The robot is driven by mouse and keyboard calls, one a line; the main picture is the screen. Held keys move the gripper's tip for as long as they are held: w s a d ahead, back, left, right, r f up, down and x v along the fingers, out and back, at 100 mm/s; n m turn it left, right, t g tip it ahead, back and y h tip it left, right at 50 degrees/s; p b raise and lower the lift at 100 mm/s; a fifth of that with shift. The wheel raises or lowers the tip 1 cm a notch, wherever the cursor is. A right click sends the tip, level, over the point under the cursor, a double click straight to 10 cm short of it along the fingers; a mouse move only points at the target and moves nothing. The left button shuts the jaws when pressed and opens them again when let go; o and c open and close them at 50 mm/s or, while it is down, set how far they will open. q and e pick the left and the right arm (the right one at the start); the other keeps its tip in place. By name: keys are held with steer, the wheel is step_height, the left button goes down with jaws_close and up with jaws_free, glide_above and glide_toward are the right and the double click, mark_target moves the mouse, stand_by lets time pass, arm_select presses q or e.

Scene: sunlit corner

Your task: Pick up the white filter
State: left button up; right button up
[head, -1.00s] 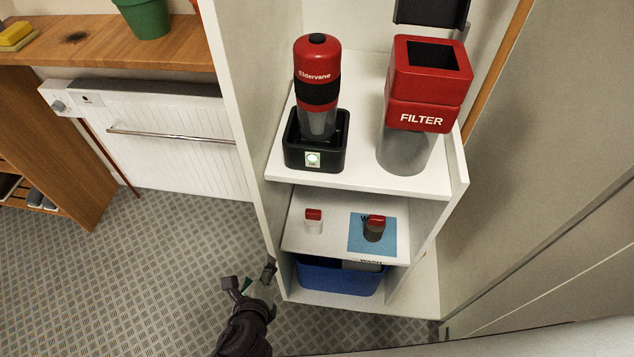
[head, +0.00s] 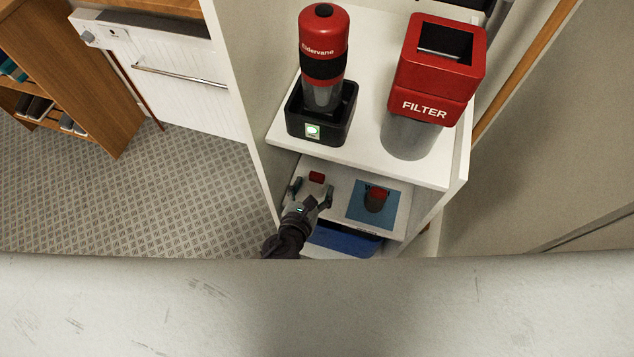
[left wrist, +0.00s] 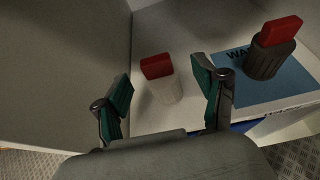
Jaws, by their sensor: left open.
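The white filter (left wrist: 165,91), a pale cylinder with a red top, stands on the middle shelf. In the head view its red top (head: 316,177) shows just beyond my left gripper, which hides most of its pale body. My left gripper (head: 312,190) is open and at the shelf's front. In the left wrist view the open fingers of the gripper (left wrist: 163,87) stand to either side of the filter, which sits between and ahead of them, apparently untouched. My right gripper is not in view.
A dark filter with a red top (head: 376,199) stands on a blue mat (head: 358,214) to the right. A blue bin (head: 343,240) is below. The upper shelf (head: 365,166) holds a red and black device (head: 322,60) and a red FILTER container (head: 432,85). A side wall (left wrist: 66,70) is close at left.

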mark_target(316, 178)
arm_select(q)
steer(key=x, duration=0.5)
steer(key=shift+w+a+b, duration=0.2)
steer(key=shift+w+b, duration=0.05)
steer(key=shift+b, duration=0.1)
steer(key=c, duration=1.2)
steer(key=shift+o, duration=0.2)
